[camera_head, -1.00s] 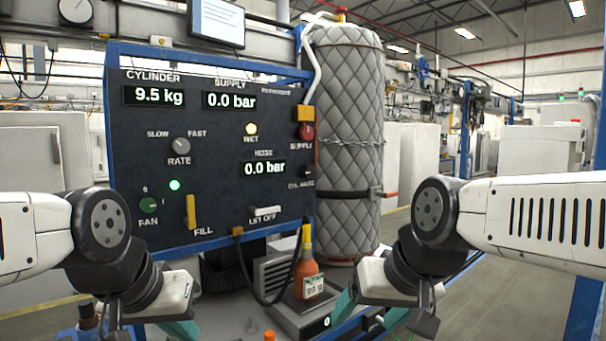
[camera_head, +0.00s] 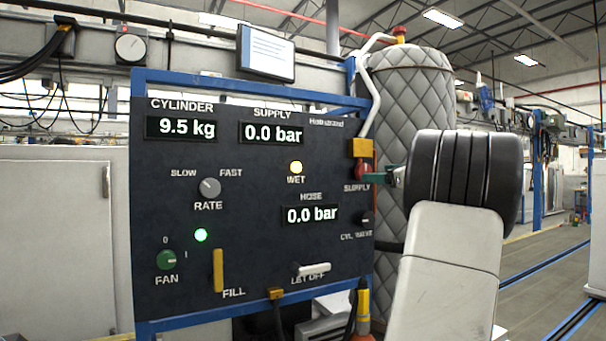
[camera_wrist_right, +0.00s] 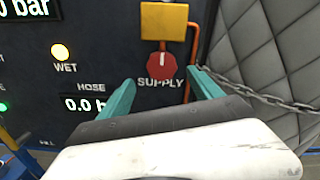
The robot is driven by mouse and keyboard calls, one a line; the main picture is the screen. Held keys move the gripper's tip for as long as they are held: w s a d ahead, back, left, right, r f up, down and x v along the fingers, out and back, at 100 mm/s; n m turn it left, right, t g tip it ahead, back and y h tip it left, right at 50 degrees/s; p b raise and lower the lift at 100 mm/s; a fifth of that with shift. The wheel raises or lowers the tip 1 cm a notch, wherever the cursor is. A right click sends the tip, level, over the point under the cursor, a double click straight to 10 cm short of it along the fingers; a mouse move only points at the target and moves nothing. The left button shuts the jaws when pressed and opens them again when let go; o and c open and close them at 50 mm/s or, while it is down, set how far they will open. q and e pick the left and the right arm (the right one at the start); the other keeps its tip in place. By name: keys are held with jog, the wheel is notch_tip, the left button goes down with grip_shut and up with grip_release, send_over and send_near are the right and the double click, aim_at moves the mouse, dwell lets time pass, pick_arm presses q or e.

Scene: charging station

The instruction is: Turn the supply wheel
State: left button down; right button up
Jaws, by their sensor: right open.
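The red supply wheel (camera_head: 363,173) is on the right edge of the dark panel, under a yellow block. In the right wrist view the wheel (camera_wrist_right: 160,66) shows whole, above the SUPPLY label. My right gripper (camera_head: 378,176) is at the wheel in the head view, its green fingers beside it. In the right wrist view the open fingers (camera_wrist_right: 162,84) stand apart, one to each side below the wheel; I cannot tell whether they touch it. The supply display (camera_head: 272,132) reads 0.0 bar. My left gripper is out of view.
The panel (camera_head: 250,250) also carries a rate knob (camera_head: 209,188), a green fan knob (camera_head: 166,260), a yellow fill lever (camera_head: 218,270) and a white let-off handle (camera_head: 312,269). A quilted cylinder (camera_head: 405,100) with a chain (camera_wrist_right: 285,102) stands close on the right.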

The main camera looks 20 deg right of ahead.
aim_at(363, 172)
jog(key=w, duration=0.8)
jog(key=shift+a+r, duration=0.15)
jog(key=shift+a, duration=0.05)
jog(key=shift+s, duration=0.1)
jog(key=c, duration=1.4)
